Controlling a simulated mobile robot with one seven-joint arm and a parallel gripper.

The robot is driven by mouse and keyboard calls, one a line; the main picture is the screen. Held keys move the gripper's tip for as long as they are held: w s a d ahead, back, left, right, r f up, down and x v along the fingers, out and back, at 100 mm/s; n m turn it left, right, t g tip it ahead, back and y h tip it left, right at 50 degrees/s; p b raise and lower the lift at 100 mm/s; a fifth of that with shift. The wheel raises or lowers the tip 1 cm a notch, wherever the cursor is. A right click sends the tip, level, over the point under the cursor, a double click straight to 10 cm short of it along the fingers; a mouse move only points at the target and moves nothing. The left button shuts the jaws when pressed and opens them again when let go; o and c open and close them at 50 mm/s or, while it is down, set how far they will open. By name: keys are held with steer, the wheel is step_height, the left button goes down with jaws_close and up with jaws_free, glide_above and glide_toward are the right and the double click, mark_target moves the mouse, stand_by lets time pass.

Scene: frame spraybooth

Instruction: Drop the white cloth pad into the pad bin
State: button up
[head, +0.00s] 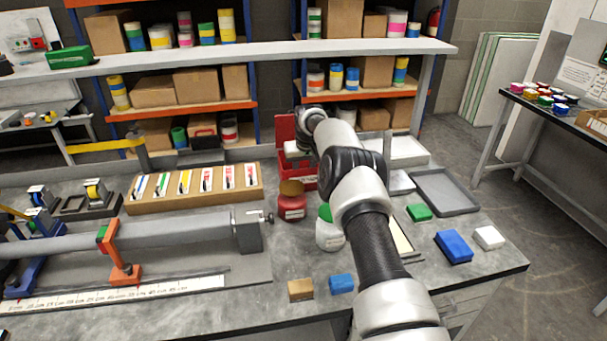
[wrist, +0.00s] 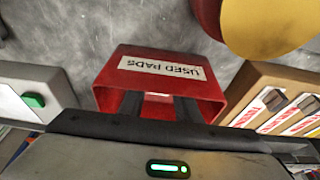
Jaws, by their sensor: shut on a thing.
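The pad bin is a red open box labelled "USED PADS" (wrist: 108,82) in the wrist view. In the head view its red wall (head: 286,128) shows behind and left of my arm. My gripper (wrist: 160,101) points into the bin's mouth, its two dark fingers close together between the walls. A thin pale edge (wrist: 158,94) shows between the fingertips, consistent with the white cloth pad; most of it is hidden. In the head view the fingers are hidden by the bin and my arm.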

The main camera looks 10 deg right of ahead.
steer(key=shift+f, duration=0.3)
steer(key=o, duration=1.1)
